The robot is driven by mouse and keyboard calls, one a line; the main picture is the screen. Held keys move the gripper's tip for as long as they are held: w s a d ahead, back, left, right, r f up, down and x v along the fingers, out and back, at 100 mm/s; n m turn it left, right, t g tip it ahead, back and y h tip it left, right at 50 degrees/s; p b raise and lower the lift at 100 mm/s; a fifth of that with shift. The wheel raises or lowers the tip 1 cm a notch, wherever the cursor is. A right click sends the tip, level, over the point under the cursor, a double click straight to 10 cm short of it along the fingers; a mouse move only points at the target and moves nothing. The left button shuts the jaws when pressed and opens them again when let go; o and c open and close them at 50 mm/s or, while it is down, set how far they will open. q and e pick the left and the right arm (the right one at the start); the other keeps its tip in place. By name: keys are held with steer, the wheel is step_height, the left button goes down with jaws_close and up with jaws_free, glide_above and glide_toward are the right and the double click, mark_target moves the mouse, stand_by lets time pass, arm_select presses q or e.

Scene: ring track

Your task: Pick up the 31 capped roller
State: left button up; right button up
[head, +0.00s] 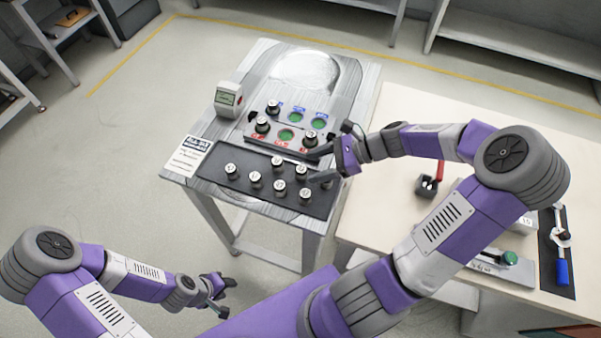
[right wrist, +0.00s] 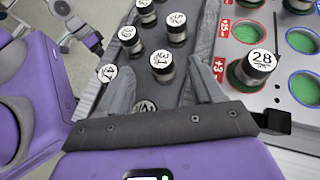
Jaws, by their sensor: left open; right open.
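Several white-capped rollers stand on a dark mat (head: 262,201) at the table's near end. In the right wrist view, one capped roller (right wrist: 162,64) stands just beyond my right fingertips, between their lines; its cap number looks like a 3 with another digit, and I cannot surely read 31. Another cap (right wrist: 145,106) shows partly between the fingers, cut off by the gripper body. My right gripper (head: 317,166) is open and empty, by the mat's right side; its fingers also show in the right wrist view (right wrist: 163,85). My left gripper (head: 217,294) is open and empty, low left, away from the table.
A panel (head: 284,134) with green round recesses holds several rollers, one capped 28 (right wrist: 262,60). A cream table (head: 400,215) with tools lies to the right.

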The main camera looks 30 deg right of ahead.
mark_target(305, 169)
steer(key=b+x, duration=0.1)
steer(key=x, duration=0.2)
steer(key=shift+w+a+f, duration=0.1)
steer(key=shift+f, duration=0.05)
jaws_close()
stand_by(0.3)
